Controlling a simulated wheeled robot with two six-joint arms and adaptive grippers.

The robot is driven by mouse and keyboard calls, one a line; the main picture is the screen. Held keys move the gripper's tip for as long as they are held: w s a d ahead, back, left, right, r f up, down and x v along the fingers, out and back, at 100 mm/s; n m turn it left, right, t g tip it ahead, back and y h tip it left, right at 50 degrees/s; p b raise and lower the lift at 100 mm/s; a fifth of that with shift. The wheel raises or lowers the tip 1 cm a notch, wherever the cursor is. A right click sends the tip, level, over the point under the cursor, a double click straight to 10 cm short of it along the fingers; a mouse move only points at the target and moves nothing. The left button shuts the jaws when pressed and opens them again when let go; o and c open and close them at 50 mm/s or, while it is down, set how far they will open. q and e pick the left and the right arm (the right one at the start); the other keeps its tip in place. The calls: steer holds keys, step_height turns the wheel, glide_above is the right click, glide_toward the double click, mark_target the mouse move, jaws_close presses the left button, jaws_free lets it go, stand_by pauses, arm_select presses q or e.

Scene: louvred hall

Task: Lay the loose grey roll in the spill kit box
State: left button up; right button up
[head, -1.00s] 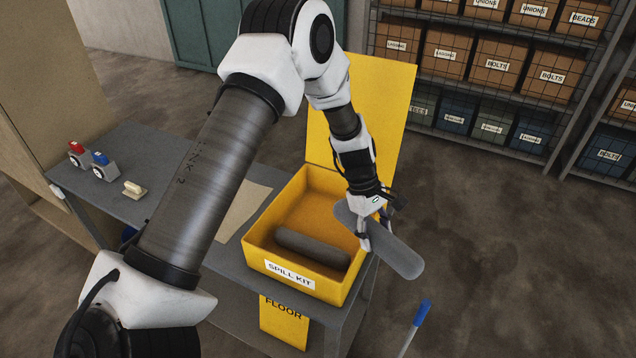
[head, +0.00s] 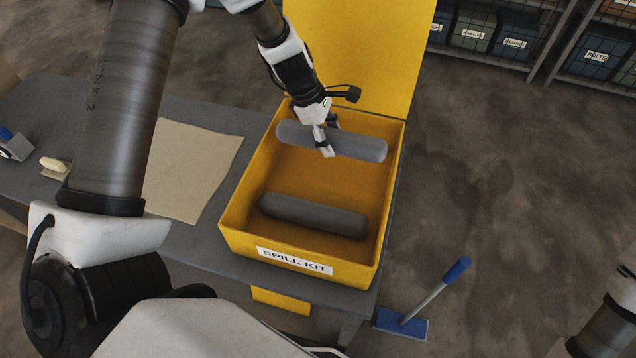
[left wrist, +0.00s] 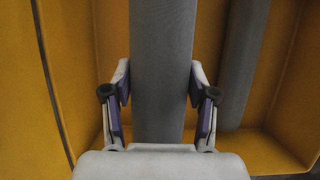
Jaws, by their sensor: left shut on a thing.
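The spill kit box (head: 232,206) is a yellow open box with its lid (head: 350,50) raised at the back. My left gripper (head: 325,148) is shut on the loose grey roll (head: 358,146) near its middle. The roll lies level, over the back part of the box; I cannot tell whether it touches the floor of the box. In the left wrist view the roll (left wrist: 160,65) runs between the two fingers. A second, darker grey roll (head: 315,215) lies in the front of the box; it also shows in the left wrist view (left wrist: 240,65). My right gripper is out of view.
The box stands on a grey table (head: 200,245). A tan sheet (head: 192,170) lies left of the box, with a small cream-handled brush (head: 55,167) farther left. A blue-handled tool (head: 435,290) stands on the floor at the right. Shelves with bins (head: 515,42) stand behind.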

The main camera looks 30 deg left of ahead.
mark_target(334, 175)
arm_select(q)
step_height(334, 175, down, 10)
steer(key=shift+a+f, duration=0.1)
steer(key=shift+f, duration=0.05)
steer(key=shift+w+f, duration=0.1)
steer(key=shift+f+b, duration=0.15)
steer(key=shift+b, duration=0.25)
steer(key=o, duration=1.2)
steer(key=shift+o, duration=0.2)
